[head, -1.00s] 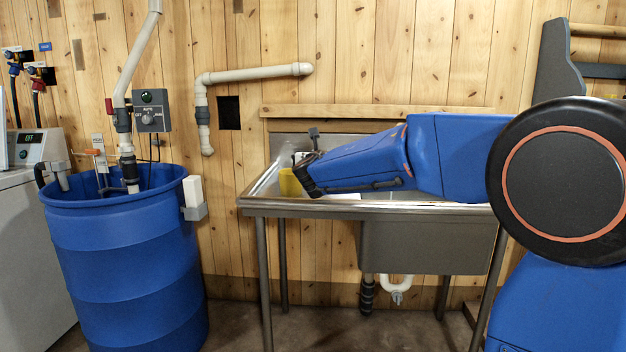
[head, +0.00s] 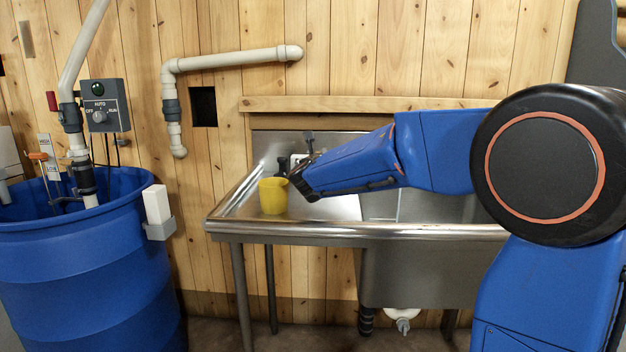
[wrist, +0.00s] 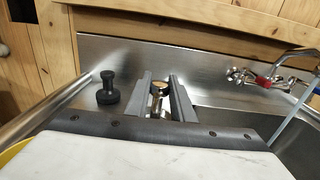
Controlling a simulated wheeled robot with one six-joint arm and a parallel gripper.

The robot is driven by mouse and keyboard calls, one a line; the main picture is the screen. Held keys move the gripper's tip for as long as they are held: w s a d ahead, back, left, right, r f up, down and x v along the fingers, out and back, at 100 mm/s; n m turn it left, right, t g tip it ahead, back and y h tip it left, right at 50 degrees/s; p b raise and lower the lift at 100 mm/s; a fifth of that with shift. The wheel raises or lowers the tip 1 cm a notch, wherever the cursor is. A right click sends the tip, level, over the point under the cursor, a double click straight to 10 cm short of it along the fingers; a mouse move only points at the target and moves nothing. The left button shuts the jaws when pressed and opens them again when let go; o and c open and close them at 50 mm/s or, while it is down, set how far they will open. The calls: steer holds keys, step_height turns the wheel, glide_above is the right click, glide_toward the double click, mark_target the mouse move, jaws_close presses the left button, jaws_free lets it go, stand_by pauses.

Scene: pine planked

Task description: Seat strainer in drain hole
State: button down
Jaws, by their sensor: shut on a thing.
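My gripper (wrist: 161,98) is shut on a small metallic piece (wrist: 157,92), which looks like the strainer; it is partly hidden between the two grey fingers. In the head view my gripper (head: 302,185) is over the left drainboard (head: 240,208) of the steel sink, and the held piece cannot be made out. The sink basin (wrist: 236,118) lies to the right of my gripper in the wrist view. The drain hole is not visible; the basin's floor is hidden by its front and my arm.
A yellow cup (head: 272,197) stands on the drainboard just left of my gripper. A black knobbed object (wrist: 107,90) stands behind it. A tap (wrist: 268,80) with a pale stream (wrist: 288,128) is at the right. A blue barrel (head: 85,270) stands left of the sink.

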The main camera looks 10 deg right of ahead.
steer(key=shift+f, duration=3.25)
steer(key=c, duration=1.5)
jaws_free()
steer(key=shift+f, duration=0.1)
steer(key=shift+c, duration=0.2)
